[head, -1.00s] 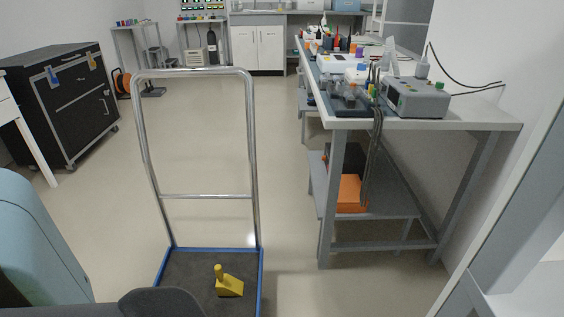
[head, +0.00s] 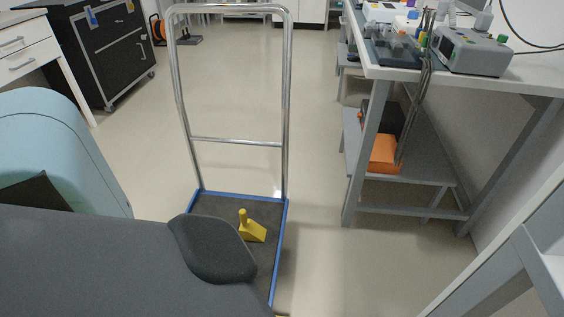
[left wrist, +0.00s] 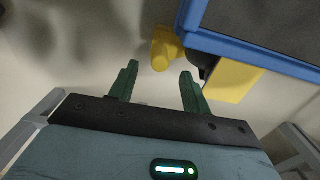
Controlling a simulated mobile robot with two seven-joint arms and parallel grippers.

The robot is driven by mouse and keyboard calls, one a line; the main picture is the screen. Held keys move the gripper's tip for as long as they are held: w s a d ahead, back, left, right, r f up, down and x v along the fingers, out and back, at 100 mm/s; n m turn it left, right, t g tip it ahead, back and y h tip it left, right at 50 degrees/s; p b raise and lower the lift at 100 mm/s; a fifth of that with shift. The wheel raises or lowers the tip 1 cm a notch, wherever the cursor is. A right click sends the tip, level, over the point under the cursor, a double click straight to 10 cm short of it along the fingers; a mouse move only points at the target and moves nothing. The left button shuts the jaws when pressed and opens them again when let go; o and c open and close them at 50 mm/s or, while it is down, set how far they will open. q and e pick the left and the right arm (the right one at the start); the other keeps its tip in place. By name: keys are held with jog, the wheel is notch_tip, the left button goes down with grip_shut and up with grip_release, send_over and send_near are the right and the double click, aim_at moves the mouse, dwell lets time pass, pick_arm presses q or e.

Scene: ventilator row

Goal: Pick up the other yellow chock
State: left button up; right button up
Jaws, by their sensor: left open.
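In the head view, one yellow chock (head: 254,233) with an upright peg sits on the cart's dark deck. A sliver of yellow (head: 283,315) shows at the bottom edge, beside the cart's front right corner. The left wrist view shows a yellow peg-like part (left wrist: 163,48) and a flat yellow block (left wrist: 231,82) beside the cart's blue edge, with a dark wheel between them; I cannot tell how they join. My left gripper (left wrist: 160,70) is open and empty, its green fingers pointing at the peg-like part. My right gripper is not in view.
The cart's blue-edged deck (head: 279,245) and metal handle frame (head: 286,110) stand ahead. A grey workbench (head: 367,150) with instruments is to the right, an orange box (head: 384,154) on its lower shelf. A black cabinet (head: 105,50) is at back left. Floor between cart and bench is clear.

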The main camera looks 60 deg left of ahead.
pick_arm(q)
notch_tip(320, 180, down, 3)
jog(key=shift+f+b, duration=0.1)
jog(key=shift+b, duration=0.6)
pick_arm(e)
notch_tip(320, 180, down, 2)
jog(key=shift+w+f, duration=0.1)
pick_arm(q)
grip_shut()
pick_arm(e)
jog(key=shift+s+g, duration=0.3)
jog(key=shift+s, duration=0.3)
